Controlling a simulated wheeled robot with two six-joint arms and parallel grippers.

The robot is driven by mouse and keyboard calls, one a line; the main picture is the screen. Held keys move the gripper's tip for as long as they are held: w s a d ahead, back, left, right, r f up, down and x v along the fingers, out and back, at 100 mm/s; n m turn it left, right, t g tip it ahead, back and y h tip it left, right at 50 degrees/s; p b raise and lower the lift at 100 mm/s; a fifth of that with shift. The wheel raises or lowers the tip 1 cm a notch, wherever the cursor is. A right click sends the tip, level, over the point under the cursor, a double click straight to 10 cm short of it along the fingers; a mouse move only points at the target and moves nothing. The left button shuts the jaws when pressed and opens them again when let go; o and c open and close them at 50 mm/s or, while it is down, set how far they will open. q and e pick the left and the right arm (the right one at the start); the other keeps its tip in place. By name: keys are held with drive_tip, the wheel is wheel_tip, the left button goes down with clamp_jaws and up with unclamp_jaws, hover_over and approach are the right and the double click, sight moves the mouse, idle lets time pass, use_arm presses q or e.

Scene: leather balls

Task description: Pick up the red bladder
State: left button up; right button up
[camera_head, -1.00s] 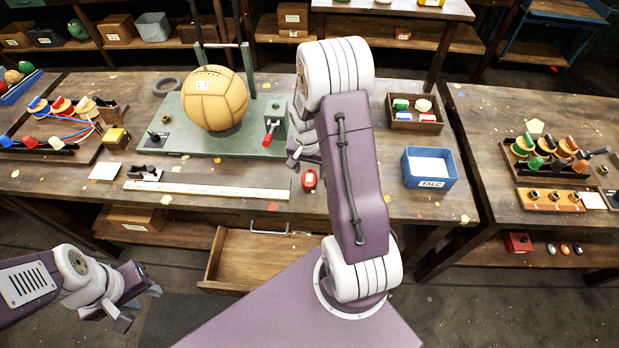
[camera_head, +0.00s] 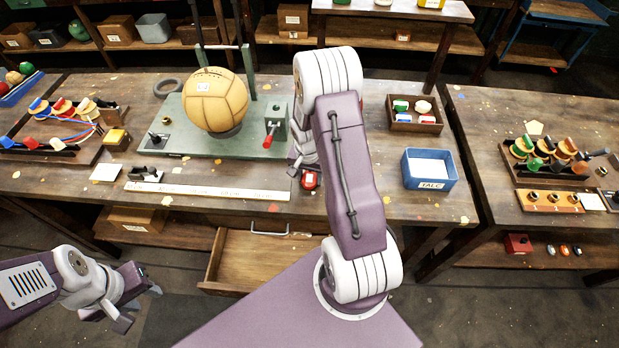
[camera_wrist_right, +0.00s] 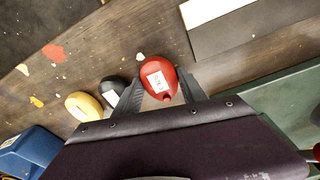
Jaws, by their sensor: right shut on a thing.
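The red bladder (camera_wrist_right: 158,76) is round with a white label. It lies between the two dark fingers of my right gripper (camera_wrist_right: 161,86) in the right wrist view, and the gripper is shut on it. In the head view the red bladder (camera_head: 309,181) shows at the front of the bench, just below my right gripper, which is partly hidden by my arm. My left gripper (camera_head: 140,306) is open and empty, low at the left, away from the bench.
A black bladder (camera_wrist_right: 112,86) and a yellow bladder (camera_wrist_right: 82,105) lie beside the red one. A green stand (camera_head: 170,135) holds a leather ball (camera_head: 215,100). A ruler (camera_head: 210,190) lies left, a blue talc box (camera_head: 430,170) right. A drawer (camera_head: 260,260) hangs open below.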

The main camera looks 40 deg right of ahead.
sight(311, 177)
drive_tip(key=r, duration=0.4)
drive_tip(key=shift+s+r, duration=0.1)
drive_tip(key=shift+s, duration=0.25)
drive_tip(key=s+r, duration=0.6)
drive_tip(key=s, duration=0.5)
drive_tip(key=shift+r+b, duration=0.25)
drive_tip(key=shift+b, duration=0.15)
drive_tip(key=shift+m, duration=0.3)
